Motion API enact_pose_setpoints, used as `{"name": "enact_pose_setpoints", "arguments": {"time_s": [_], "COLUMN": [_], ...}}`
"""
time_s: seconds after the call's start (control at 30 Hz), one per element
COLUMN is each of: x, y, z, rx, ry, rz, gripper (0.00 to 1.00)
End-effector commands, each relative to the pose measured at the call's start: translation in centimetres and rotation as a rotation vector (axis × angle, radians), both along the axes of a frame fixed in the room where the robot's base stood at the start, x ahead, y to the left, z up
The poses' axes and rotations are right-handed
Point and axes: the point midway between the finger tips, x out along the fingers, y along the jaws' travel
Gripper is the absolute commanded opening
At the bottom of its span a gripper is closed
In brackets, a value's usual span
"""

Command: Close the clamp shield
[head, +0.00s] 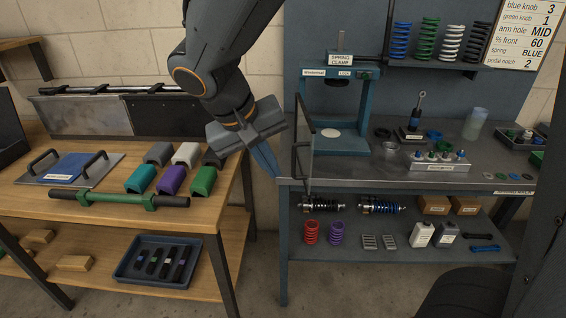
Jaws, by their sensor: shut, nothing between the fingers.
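The spring clamp (341,147) is a blue press frame with a "SPRING CLAMP" label, standing on the grey bench at the back. The clamp shield (304,135) is a thin panel with a dark edge and a bar handle. It stands swung out from the clamp's left side toward me, seen nearly edge-on, so the clamp's front is uncovered. My gripper (266,163) is shut and empty, fingers pointing down, just left of the shield near the bench's left corner. It looks apart from the shield, but I cannot judge the depth.
The wooden table (225,180) on the left holds colored blocks and a green bar (120,200). A gap separates it from the grey bench (400,182). A labelled block (438,161) and a small stand (412,130) are right of the clamp. Colored springs (425,40) stand on the shelf above.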

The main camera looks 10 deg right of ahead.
Motion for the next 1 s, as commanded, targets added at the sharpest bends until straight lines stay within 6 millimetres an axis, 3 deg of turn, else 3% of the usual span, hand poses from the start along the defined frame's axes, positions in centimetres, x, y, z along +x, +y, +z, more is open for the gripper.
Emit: {"name": "enact_pose_setpoints", "arguments": {"time_s": [0.03, 0.13, 0.37, 0.57, 0.93, 1.0], "x": [0.6, 1.5, 2.3, 3.3, 6.3, 6.4], "y": [1.5, 3.2, 4.5, 3.3, 0.1, -1.0], "z": [1.0, 2.9, 4.5, 2.5, -3.4, -3.2], "rx": [-0.022, -0.053, -0.073, -0.074, -0.074, -0.072], "ry": [-0.045, -0.129, -0.209, -0.205, -0.204, -0.207], "rz": [0.007, -0.006, -0.026, -0.028, -0.027, -0.028], "gripper": [0.00, 0.00, 0.00, 0.00, 0.00, 0.00]}}
